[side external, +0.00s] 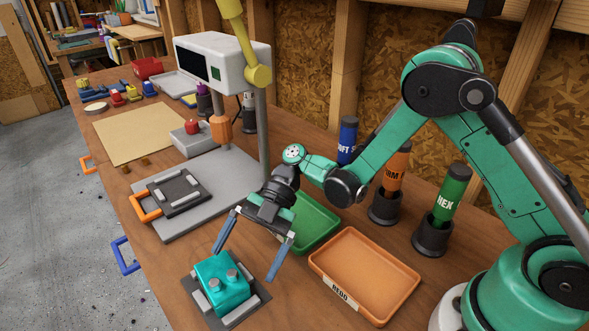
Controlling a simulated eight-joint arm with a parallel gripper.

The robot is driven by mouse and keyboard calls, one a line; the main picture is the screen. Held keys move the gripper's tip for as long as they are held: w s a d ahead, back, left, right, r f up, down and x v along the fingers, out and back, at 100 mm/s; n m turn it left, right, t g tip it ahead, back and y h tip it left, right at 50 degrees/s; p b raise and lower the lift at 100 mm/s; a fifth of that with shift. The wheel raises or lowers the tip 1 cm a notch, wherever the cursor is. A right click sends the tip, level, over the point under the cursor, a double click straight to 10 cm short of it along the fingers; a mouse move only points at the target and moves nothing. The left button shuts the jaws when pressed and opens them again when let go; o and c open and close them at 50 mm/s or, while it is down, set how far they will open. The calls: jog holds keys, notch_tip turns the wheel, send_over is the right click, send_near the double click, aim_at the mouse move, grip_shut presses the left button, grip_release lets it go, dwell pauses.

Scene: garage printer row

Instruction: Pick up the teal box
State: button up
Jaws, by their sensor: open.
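The teal box (220,283) sits at the front of the workbench on a dark square plate (257,301) with light grey blocks beside it. It has small grey round knobs on its top. My gripper (248,266) is open, with its two blue-grey fingers spread and pointing down. The left finger's tip is close to the box's upper left and the right finger's tip is off to its right. I cannot tell whether either finger touches the box. Nothing is between the fingers except what may be the box's far edge.
An orange tray (375,263) labelled "REDO" and a green tray (312,222) lie right of the box. A press-like machine (222,62) stands behind on a grey base (226,166). Dark holders with green (450,195) and orange (396,168) cylinders stand at the right.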

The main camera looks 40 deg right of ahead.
aim_at(238, 273)
jog(key=shift+x, duration=1.55)
grip_shut()
